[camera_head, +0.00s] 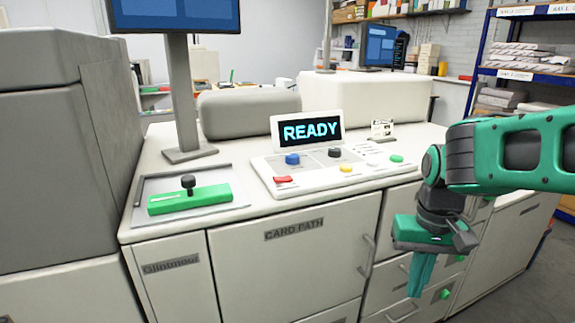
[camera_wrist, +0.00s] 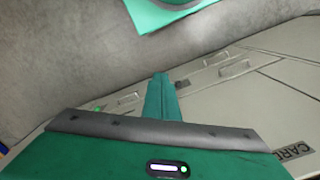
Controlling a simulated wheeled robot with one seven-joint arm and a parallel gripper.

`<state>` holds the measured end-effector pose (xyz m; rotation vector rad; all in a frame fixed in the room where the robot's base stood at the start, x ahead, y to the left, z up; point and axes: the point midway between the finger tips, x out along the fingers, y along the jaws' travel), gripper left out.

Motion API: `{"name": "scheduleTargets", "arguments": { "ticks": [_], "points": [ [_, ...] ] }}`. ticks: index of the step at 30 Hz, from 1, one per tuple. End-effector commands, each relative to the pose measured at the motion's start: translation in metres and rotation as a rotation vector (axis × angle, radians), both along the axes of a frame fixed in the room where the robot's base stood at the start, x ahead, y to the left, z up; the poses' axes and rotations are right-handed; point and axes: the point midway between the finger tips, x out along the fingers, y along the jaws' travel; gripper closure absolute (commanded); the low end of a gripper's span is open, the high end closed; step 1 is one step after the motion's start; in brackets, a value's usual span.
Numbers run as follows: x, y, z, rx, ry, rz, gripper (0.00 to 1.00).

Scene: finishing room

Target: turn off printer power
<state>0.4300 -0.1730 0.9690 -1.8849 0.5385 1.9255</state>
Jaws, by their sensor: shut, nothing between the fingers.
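The printer (camera_head: 230,225) is a long pale cabinet, and its small tilted screen (camera_head: 309,130) reads READY. The control panel (camera_head: 262,166) below the screen carries a blue knob (camera_head: 292,158), a dark knob (camera_head: 334,152), a red button (camera_head: 283,179), yellow buttons (camera_head: 345,168) and a green button (camera_head: 396,158). I cannot tell which control is for power. My gripper (camera_head: 418,292) points down in front of the drawers, right of and below the panel, with green fingers together and empty. In the wrist view my closed fingers (camera_wrist: 161,78) show above the floor and cabinet front; the panel is not visible.
A green-handled slide (camera_head: 190,199) lies in a recess at the left of the worktop. Cabinet doors with a projecting handle (camera_head: 367,255) and several drawers face me. A monitor post (camera_head: 182,95) rises behind, and a grey machine (camera_head: 55,170) stands left. Blue shelving (camera_head: 480,65) is at right.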

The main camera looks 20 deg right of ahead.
Motion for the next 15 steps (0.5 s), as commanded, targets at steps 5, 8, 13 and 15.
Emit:
{"name": "scheduleTargets", "arguments": {
  "ticks": [5, 8, 13, 15],
  "points": [
    [-0.002, 0.0, 0.002, -0.001, -0.003, 0.002, 1.0],
    [0.002, 0.0, 0.017, -0.005, -0.028, 0.018, 1.0],
    [0.07, 0.008, 0.071, -0.021, -0.083, 0.111, 1.0],
    [0.108, 0.02, 0.105, -0.028, -0.118, 0.17, 1.0]
  ]
}}
